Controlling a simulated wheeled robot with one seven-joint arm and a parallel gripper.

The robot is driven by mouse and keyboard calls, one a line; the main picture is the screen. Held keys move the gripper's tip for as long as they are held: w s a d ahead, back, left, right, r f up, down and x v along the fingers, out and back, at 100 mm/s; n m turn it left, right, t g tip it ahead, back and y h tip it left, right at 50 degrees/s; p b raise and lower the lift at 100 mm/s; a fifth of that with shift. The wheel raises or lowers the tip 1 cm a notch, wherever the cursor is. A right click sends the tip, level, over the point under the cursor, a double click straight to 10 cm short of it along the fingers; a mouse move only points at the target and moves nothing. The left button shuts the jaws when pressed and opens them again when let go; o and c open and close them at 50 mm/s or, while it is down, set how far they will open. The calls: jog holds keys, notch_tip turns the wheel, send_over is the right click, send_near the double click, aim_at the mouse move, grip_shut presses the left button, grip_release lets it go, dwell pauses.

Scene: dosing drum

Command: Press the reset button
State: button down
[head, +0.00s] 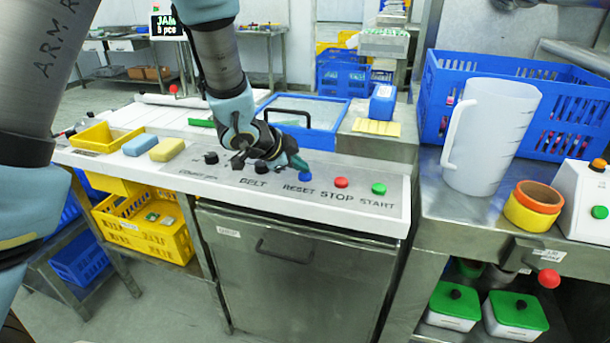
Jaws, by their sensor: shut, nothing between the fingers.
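The reset button is a blue round button (305,177) on the white control panel (400,222), above the printed word RESET. My gripper (299,163) hangs over the panel from the upper left. Its fingers are shut and empty, and the teal tip points down and right, just above and left of the blue button in the picture. I cannot tell whether the tip touches the button; it seems slightly apart. The red stop button (341,182) and the green start button (378,189) sit to the right of it.
Dark knobs (211,158) are left of the buttons, partly behind my gripper. Sponges (166,149) and a yellow tray (105,137) lie farther left. A blue tray (318,138) is behind. A white jug (492,135) and tape rolls (533,205) stand right.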

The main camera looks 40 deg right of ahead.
aim_at(300, 176)
jog(key=shift+f, duration=0.35)
jog(key=shift+r, duration=0.15)
dwell(0.4)
jog(key=shift+r+p, duration=0.6)
jog(key=shift+r, duration=0.2)
notch_tip(300, 176, up, 5)
jog(key=p, duration=0.4)
dwell(0.7)
